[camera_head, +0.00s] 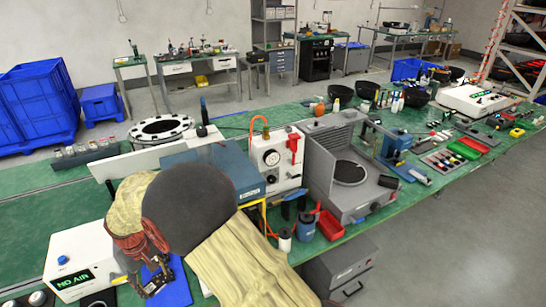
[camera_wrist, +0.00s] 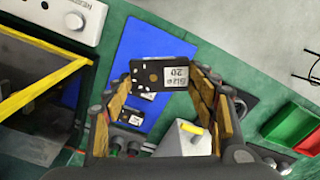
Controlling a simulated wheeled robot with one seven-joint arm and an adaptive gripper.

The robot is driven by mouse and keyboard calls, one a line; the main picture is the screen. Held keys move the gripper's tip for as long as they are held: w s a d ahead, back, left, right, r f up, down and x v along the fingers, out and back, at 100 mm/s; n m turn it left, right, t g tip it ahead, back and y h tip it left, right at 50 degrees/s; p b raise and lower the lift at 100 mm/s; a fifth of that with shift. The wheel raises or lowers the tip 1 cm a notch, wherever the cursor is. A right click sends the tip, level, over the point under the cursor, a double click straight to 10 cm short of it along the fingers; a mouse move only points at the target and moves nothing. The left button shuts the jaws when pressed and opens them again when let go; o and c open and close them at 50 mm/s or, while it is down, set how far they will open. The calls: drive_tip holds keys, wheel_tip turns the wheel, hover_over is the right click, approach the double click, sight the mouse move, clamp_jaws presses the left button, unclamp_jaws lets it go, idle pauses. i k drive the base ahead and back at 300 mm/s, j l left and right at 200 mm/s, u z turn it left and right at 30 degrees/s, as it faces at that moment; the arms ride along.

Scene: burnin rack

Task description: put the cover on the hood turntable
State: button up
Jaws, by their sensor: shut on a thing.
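My gripper (camera_wrist: 163,78) is shut on a flat black plate (camera_wrist: 150,76) with a white label reading "Size 20"; the plate lies between the two fingertips. In the head view my gripper (camera_head: 150,270) is at the lower left, over a blue mat (camera_head: 179,289), and the plate is partly hidden there. I cannot tell whether this plate is the cover. The hood (camera_head: 322,150) is a grey, open-fronted box right of centre on the green bench. Its turntable (camera_head: 350,172) is a dark round disc inside. My gripper is well left of it.
A white "NO AIR" box (camera_head: 75,262) stands beside my gripper. A white unit with a gauge (camera_head: 275,158) and a blue-topped box (camera_head: 225,165) stand between my gripper and the hood. A red bin (camera_head: 330,225) and bottles sit before the hood.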

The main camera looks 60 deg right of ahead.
sight(346, 171)
drive_tip(key=k+l, duration=0.15)
drive_tip(key=l, duration=0.15)
drive_tip(key=k+l+z, duration=0.1)
drive_tip(key=l, duration=0.25)
drive_tip(key=k+l, duration=0.2)
drive_tip(key=k+l+z, duration=0.1)
drive_tip(key=l, duration=0.35)
drive_tip(key=k+l, duration=0.2)
drive_tip(key=l, duration=0.15)
drive_tip(key=k+l+z, duration=0.1)
drive_tip(key=l, duration=0.2)
